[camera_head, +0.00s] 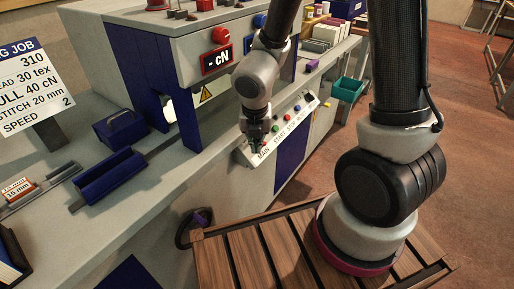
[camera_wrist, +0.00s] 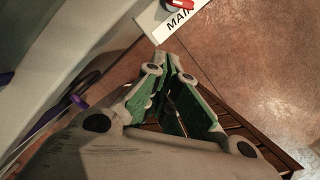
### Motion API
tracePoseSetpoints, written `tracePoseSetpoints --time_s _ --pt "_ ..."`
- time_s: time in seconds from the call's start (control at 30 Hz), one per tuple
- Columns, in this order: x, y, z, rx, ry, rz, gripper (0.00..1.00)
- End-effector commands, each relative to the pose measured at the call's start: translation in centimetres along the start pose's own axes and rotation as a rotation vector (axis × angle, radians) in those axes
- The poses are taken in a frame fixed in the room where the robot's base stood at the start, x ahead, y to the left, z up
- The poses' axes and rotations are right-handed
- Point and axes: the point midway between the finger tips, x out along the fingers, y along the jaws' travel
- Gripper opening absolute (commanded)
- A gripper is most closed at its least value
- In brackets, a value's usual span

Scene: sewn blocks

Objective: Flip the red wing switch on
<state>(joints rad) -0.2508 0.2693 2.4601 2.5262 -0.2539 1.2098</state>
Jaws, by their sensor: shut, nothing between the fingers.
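The red wing switch (camera_wrist: 181,3) shows only in part at the top edge of the wrist view, on a white panel above a label reading MAIN (camera_wrist: 179,18). In the head view, my gripper (camera_head: 256,141) covers the switch's place, just above the MAIN end of the sloped button panel (camera_head: 264,154). In the wrist view, my gripper (camera_wrist: 168,66) has its green-padded fingers together, with nothing between them. Its tips are below the label in the picture and look apart from the switch. The switch's position cannot be read.
Green (camera_head: 276,128), red (camera_head: 287,120) and blue (camera_head: 297,109) buttons sit along the panel. A red knob (camera_head: 221,35) is above the -cN display (camera_head: 217,60). A blue machine leg (camera_head: 174,95) stands left of my gripper. A teal bin (camera_head: 349,89) is to the right.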

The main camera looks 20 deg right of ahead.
Motion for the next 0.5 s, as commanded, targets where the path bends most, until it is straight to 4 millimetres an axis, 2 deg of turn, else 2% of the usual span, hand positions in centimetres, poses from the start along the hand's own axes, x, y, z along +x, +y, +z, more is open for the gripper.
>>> tracePoseSetpoints --time_s 0.3,0.5 --pt "5.1 0.0 -0.1 -0.007 0.004 -0.001 0.00" --pt "7.8 0.1 -0.1 -0.007 0.003 0.000 0.00"
